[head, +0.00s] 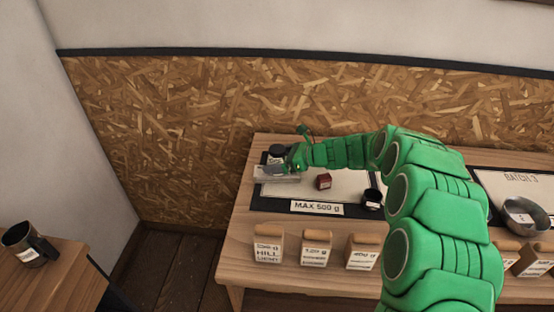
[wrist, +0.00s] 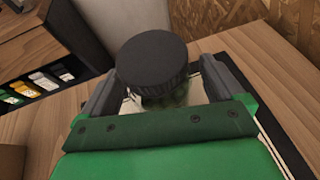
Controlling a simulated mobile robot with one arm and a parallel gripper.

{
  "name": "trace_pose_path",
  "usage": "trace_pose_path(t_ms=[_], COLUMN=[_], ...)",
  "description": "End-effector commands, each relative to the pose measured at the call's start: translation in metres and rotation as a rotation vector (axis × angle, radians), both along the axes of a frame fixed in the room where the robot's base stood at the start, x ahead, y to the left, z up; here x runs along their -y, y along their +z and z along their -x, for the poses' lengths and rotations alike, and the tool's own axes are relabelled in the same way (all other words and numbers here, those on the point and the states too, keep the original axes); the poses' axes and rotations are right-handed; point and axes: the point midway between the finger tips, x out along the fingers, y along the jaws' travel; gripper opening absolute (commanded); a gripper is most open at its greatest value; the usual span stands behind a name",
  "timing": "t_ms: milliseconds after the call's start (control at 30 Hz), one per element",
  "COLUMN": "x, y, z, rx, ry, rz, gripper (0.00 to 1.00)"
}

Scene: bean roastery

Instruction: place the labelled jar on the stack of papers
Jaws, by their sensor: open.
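A jar (head: 278,151) with a wide black lid stands upright at the far left of the table. It also shows in the wrist view (wrist: 152,62), its glassy body mostly hidden under the lid; I cannot read a label. A pale flat stack of papers (head: 264,174) lies at the same spot, and the jar appears to stand on it, though its base is hidden. My gripper (wrist: 160,74) is open, with one grey finger on each side of the jar. In the head view my gripper (head: 286,163) is low at the jar; I cannot tell whether the fingers touch it.
A small red box (head: 323,182) and a dark cup (head: 373,198) stand right of the stack. A sign (head: 317,208) reads MAX 500 g. Labelled bags (head: 268,247) line the front edge. A metal bowl (head: 524,217) is far right. A mug (head: 28,246) sits on a side table.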

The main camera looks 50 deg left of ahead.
Motion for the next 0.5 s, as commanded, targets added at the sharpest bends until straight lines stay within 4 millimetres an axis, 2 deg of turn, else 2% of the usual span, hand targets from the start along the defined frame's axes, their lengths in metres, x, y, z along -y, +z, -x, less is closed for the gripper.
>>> trace_pose_path(t_ms=[167, 500], x=[0.006, 0.052], y=[0.006, 0.029], z=[-0.004, -0.033], rx=[0.0, 0.001], ry=[-0.001, -0.004], rz=[-0.001, -0.002], gripper=[0.95, 0.95])
